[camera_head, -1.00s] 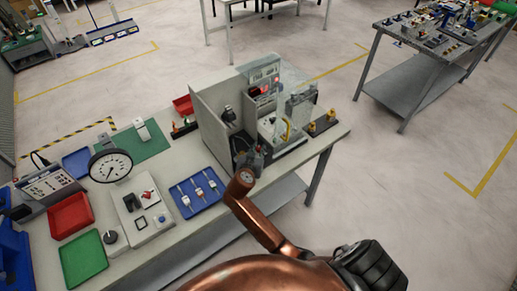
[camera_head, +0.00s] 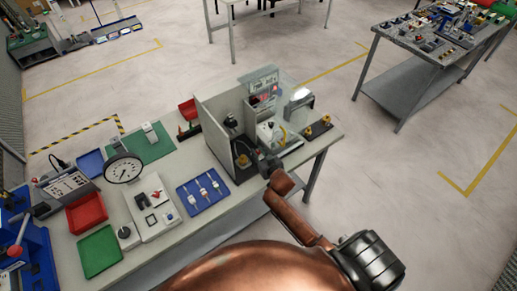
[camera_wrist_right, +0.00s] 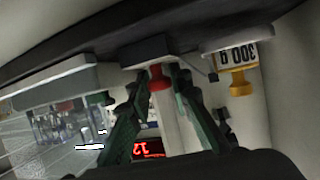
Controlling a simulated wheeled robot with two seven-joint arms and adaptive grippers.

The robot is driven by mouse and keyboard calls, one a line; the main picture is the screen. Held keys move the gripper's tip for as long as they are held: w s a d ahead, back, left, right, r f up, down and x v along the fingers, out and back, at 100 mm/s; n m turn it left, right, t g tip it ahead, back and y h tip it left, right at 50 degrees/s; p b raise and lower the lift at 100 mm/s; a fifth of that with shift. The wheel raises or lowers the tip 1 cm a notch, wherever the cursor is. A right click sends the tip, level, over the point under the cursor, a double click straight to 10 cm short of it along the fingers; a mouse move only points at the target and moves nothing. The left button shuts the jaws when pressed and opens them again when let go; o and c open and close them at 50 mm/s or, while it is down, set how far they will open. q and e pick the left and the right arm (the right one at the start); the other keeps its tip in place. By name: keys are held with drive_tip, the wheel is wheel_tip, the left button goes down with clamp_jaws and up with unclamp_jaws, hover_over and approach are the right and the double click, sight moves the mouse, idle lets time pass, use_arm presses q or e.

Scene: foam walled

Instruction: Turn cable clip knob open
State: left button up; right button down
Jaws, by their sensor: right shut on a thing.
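A small red knob (camera_wrist_right: 159,79) sits under a dark block (camera_wrist_right: 150,50) in the right wrist view, between my right fingertips (camera_wrist_right: 160,85). The two dark green fingers close on it from both sides. In the head view my right gripper (camera_head: 262,158) is at the front opening of the grey-walled booth (camera_head: 213,122) on the bench. The knob is too small or hidden to make out there. I cannot tell from the frames how far the knob is turned. My left gripper is not in view.
A red display (camera_wrist_right: 148,148) glows beyond. The bench holds a blue tray (camera_head: 203,190), a dial gauge (camera_head: 123,168) and yellow-topped pieces (camera_head: 318,127).

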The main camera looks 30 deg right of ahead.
drive_tip(key=shift+n+y+p, duration=0.5)
drive_tip(key=shift+y+p, duration=0.05)
drive_tip(key=shift+y, duration=0.05)
drive_tip(key=c, duration=2)
unclamp_jaws()
drive_tip(key=shift+s, duration=0.1)
drive_tip(key=v, duration=1.1)
drive_tip(key=shift+s+r, duration=0.15)
drive_tip(key=shift+s, duration=0.25)
